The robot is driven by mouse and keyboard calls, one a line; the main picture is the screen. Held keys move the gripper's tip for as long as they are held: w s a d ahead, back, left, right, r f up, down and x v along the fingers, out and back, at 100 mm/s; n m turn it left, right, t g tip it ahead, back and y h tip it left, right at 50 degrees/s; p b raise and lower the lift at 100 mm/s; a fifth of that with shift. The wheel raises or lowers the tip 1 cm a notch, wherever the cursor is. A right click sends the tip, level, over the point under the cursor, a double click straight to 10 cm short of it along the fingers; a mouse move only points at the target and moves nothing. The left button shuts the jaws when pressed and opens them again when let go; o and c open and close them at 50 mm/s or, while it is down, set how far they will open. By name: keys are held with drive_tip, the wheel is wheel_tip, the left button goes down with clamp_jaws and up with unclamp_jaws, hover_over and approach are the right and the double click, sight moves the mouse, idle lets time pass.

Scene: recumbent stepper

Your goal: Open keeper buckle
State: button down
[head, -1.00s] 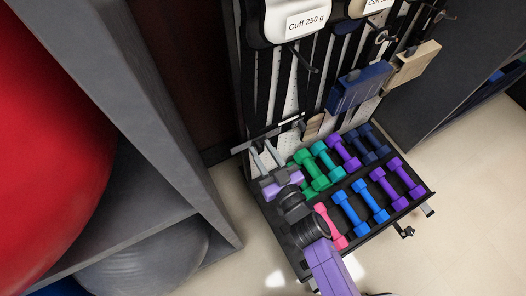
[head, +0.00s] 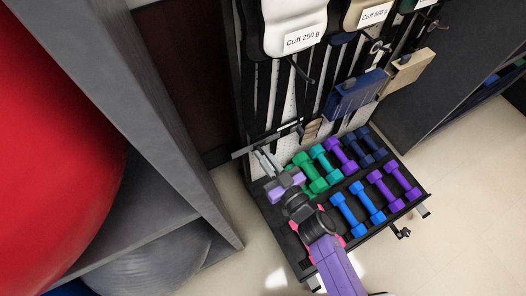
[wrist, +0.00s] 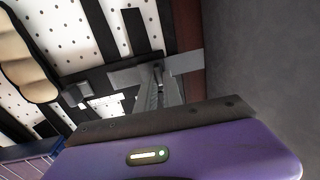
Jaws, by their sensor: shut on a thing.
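My gripper (head: 264,158) reaches the lower left of the hanging rack, above the dumbbell tray. Its two grey fingers are close together and shut on a thin grey bar (head: 243,152), which looks like the keeper buckle. The bar lies roughly level across the dark straps. In the wrist view, my gripper (wrist: 158,80) meets the flat grey bar (wrist: 186,64) in front of the white perforated panel. The fingers hide its middle, so I cannot tell whether the buckle is open or closed.
A pull-out tray (head: 418,192) of coloured dumbbells lies under my arm. White cuffs (head: 292,28), a blue box (head: 355,95) and a tan box (head: 410,70) hang above. A grey shelf (head: 175,130) with a red ball (head: 50,130) stands close on the left.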

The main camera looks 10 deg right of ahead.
drive_tip(key=d+n+g+y+b, duration=0.1)
drive_tip(key=n+g+y, duration=0.2)
drive_tip(key=g, duration=0.1)
drive_tip(key=w+d+n+g+y+b, duration=0.1)
drive_tip(key=d+n+g+y, duration=0.1)
drive_tip(key=n+g+y, duration=0.1)
drive_tip(key=d+n+g+y+b, duration=0.1)
drive_tip(key=n+g+y+b, duration=0.1)
drive_tip(key=n+g+y, duration=0.1)
drive_tip(key=shift+w+d+f+n+g, duration=0.15)
drive_tip(key=shift+n+g, duration=0.15)
drive_tip(key=shift+g, duration=0.25)
drive_tip(key=shift+w+d+r+n+g, duration=0.15)
drive_tip(key=shift+n+g, duration=0.15)
drive_tip(key=shift+g, duration=0.25)
drive_tip(key=c, duration=1.5)
unclamp_jaws()
drive_tip(key=shift+v, duration=3.95)
